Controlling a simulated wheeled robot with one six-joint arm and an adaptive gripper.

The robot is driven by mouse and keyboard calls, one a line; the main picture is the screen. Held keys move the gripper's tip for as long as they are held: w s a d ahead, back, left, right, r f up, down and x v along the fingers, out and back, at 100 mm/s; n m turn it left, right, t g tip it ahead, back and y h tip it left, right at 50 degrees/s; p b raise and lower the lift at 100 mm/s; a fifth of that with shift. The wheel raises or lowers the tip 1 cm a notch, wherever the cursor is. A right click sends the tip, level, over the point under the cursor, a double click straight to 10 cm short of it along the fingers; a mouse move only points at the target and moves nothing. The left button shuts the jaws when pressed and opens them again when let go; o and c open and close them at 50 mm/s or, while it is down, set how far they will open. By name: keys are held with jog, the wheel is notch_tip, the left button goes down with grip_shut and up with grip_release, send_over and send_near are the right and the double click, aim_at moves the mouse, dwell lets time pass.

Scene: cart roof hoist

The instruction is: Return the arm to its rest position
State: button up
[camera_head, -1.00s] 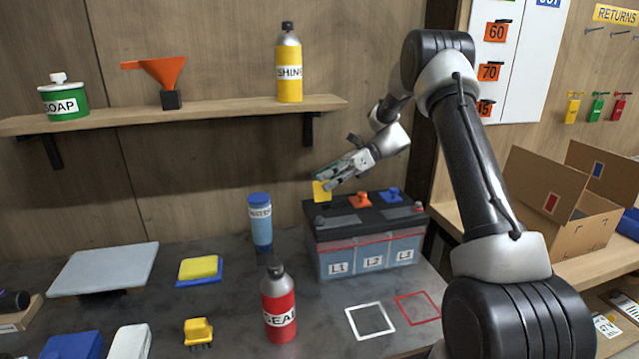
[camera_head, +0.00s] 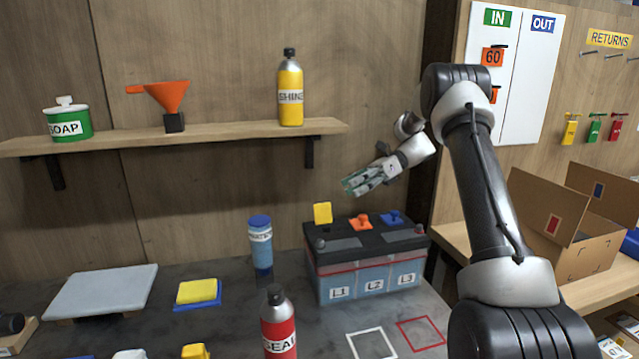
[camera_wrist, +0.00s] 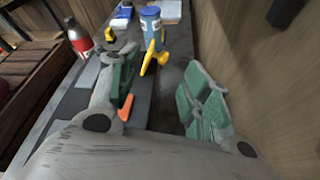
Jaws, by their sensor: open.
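My gripper (camera_head: 366,184) is open and empty in the head view, in the air above the black-topped battery box (camera_head: 340,272) with labels L1, L2 and L3. A yellow tab (camera_head: 323,212) stands upright on the left of the box top, apart from my gripper. An orange piece (camera_head: 361,222) and a blue piece (camera_head: 392,217) sit to its right on the same top. In the wrist view my two green-padded fingers are spread, with the yellow tab (camera_wrist: 153,58) and part of the orange piece (camera_wrist: 126,108) showing beyond and between them.
A blue WATER bottle (camera_head: 260,242) stands left of the box. A red SEAL bottle (camera_head: 278,325) stands in front. A shelf (camera_head: 230,131) above holds a yellow SHINE bottle (camera_head: 290,90). An open cardboard box (camera_head: 570,240) is at right.

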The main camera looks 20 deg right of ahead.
jog(key=s+a+r+n+t+h, duration=0.1)
jog(key=s+r+n+h, duration=0.4)
jog(key=s, duration=0.4)
jog(key=s+a+r+n+h, duration=0.15)
jog(key=s+r+n, duration=0.35)
jog(key=s, duration=0.5)
jog(key=s+d+n+t+h, duration=0.2)
jog(key=s+n, duration=0.3)
jog(key=s, duration=0.4)
jog(key=s+d+n+t+h, duration=0.3)
jog(key=s+d+n+h, duration=0.1)
jog(key=s, duration=0.6)
jog(key=shift+s+d+f+n+h, duration=0.3)
jog(key=shift+n+h, duration=0.25)
jog(key=shift+n, duration=0.25)
